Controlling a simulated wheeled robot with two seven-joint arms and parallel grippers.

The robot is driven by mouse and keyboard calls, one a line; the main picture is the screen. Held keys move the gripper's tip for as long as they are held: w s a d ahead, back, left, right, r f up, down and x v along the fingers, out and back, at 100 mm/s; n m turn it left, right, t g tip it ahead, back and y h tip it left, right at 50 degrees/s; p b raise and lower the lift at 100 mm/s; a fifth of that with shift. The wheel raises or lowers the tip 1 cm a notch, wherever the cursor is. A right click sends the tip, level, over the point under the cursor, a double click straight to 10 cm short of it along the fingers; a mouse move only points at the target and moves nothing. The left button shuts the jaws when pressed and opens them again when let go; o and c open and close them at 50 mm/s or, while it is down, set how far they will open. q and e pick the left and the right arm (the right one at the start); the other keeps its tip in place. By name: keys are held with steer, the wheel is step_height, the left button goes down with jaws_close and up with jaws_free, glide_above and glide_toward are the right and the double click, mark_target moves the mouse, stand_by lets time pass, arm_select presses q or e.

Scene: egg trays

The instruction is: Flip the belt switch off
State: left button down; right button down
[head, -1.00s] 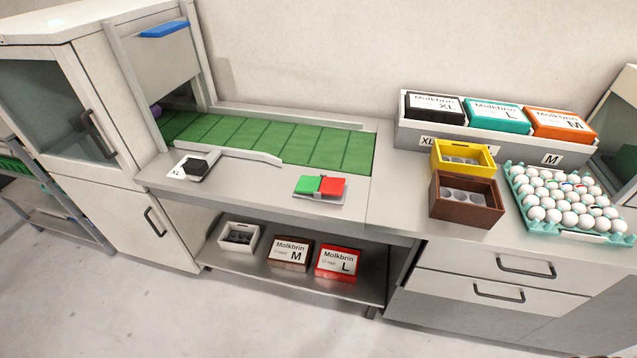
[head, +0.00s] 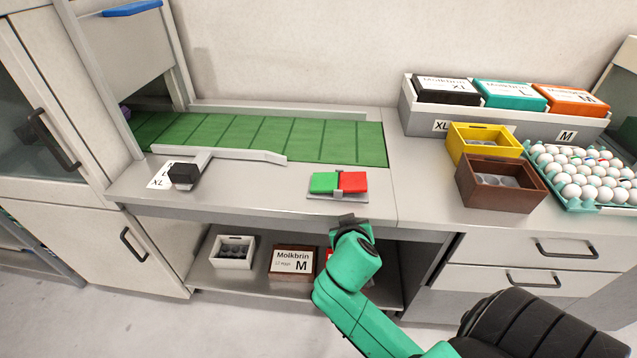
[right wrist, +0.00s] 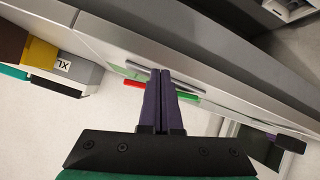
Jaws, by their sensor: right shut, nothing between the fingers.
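The belt switch (head: 338,185) sits on the grey counter near its front edge, right of centre. It has a green half on the left and a red half on the right; I cannot tell which half is pressed down. My right gripper (head: 347,220) is in front of the counter edge, just below the switch in the head view, its fingers mostly hidden by the green wrist. In the right wrist view its purple fingers (right wrist: 162,72) are shut and empty, partly covering the switch (right wrist: 188,97). My left gripper is not in view.
The green belt (head: 260,138) runs behind the switch, with a grey guide rail and black knob (head: 184,174) at left. Yellow (head: 484,143) and brown (head: 500,184) boxes and an egg tray (head: 600,205) stand at right. Below is a shelf with boxes.

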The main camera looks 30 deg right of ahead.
step_height(320, 180, up, 5)
steer(key=w+m+t+h, duration=0.1)
step_height(320, 180, up, 3)
steer(key=m+t+h+p, duration=0.2)
glide_above(353, 186)
steer(key=shift+a+f, duration=0.2)
steer(key=shift+a, duration=0.05)
steer(key=f, duration=0.3)
steer(key=shift+w+d, duration=0.1)
steer(key=shift+d, duration=0.2)
steer(key=shift+f, duration=0.75)
